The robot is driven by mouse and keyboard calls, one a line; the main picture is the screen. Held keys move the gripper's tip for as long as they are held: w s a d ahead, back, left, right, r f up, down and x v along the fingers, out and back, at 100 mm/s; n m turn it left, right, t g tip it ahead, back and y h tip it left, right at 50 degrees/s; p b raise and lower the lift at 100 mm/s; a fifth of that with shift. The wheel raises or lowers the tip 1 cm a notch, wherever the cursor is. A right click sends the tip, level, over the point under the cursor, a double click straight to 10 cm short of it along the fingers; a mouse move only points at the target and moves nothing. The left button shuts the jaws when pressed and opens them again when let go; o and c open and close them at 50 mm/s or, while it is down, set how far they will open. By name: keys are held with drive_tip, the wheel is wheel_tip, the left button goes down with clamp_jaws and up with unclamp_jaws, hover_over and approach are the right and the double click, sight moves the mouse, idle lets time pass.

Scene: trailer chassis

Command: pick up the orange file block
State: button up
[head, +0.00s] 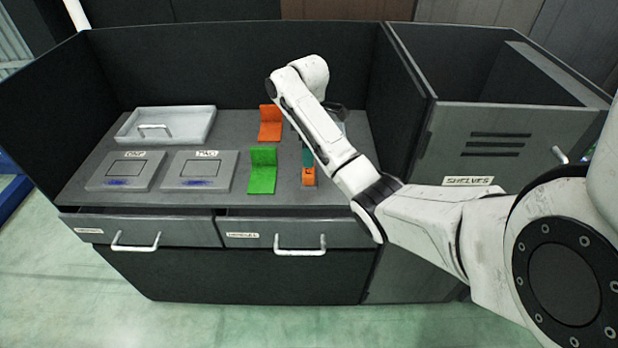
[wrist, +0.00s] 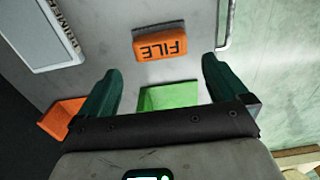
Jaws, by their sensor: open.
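The orange file block (head: 309,176) stands near the front edge of the grey worktop, just right of the green bookend. In the wrist view the block (wrist: 160,42) shows the word FILE upside down and lies a little beyond my fingertips, centred on the gap between them. My gripper (wrist: 161,68) is open, with its two dark green fingers apart and nothing between them. In the head view my gripper (head: 307,157) points down over the block, one green finger overlapping its top. I cannot tell the exact height gap.
A green bookend (head: 263,171) and an orange bookend (head: 270,123) stand left of the block. A pale tray (head: 166,125) and two flat panels (head: 125,171) (head: 199,171) lie farther left. Dark walls (head: 230,62) enclose the back and sides. A labelled pale object (wrist: 57,35) shows in the wrist view.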

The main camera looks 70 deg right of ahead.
sight(309, 173)
wheel_tip(309, 173, down, 8)
drive_tip(key=shift+f+p, duration=0.2)
drive_tip(key=shift+p, duration=0.45)
drive_tip(key=c, duration=0.8)
drive_tip(key=shift+r, duration=0.1)
